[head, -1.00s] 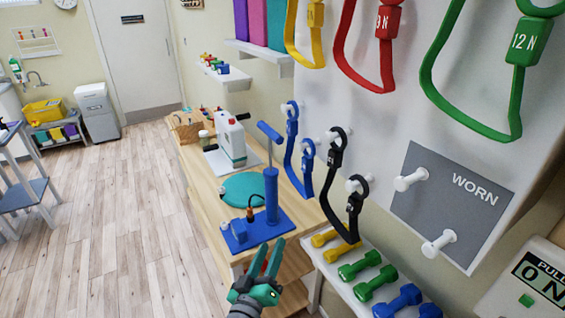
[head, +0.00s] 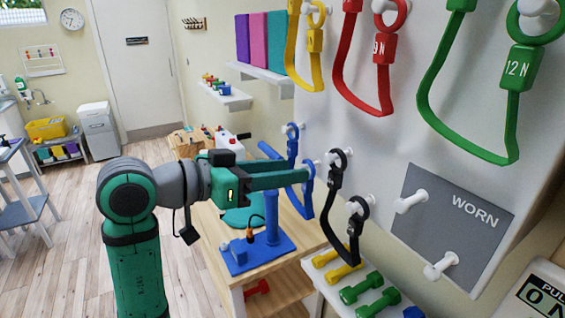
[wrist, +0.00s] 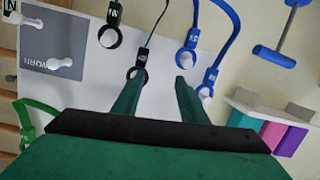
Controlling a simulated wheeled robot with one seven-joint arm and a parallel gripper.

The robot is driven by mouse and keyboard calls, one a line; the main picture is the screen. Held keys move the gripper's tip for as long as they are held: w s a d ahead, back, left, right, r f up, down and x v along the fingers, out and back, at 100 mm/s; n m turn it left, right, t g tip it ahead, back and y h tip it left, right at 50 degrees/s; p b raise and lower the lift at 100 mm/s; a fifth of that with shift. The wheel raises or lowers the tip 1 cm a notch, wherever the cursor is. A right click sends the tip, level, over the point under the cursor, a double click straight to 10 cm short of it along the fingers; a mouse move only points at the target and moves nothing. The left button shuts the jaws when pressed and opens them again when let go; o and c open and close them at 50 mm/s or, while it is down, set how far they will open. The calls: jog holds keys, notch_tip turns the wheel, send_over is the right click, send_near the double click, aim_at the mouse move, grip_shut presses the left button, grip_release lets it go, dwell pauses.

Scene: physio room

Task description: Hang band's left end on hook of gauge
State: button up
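The gauge (head: 545,298) is a pale box marked "PULL" at the lower right of the head view, cut off by the frame; its hook is not in view. A black band (head: 336,192) hangs by its two ring ends from white pegs on the white board. Its rings also show in the wrist view, one beside the left finger (wrist: 137,73). A blue band (head: 303,206) hangs just left of it. My gripper (head: 303,177) is open and empty, its fingers pointing at the board.
Yellow (head: 304,46), red (head: 351,89) and green (head: 468,136) bands hang higher on the board. The grey "WORN" panel (head: 440,215) has two bare pegs. Below are dumbbells (head: 362,288) on a rack and a blue pump-like stand (head: 271,240) on a wooden bench.

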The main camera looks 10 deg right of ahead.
aim_at(336, 167)
jog(key=s+r+m+g+y, duration=0.1)
jog(key=s+r+m+y, duration=0.1)
jog(key=s+r, duration=0.2)
jog(key=x, duration=1)
jog(key=shift+f, duration=0.2)
jog(key=shift+d, duration=0.1)
grip_shut()
jog(key=shift+w+r, duration=0.1)
jog(key=shift+d+r, duration=0.1)
jog(key=shift+r, duration=0.25)
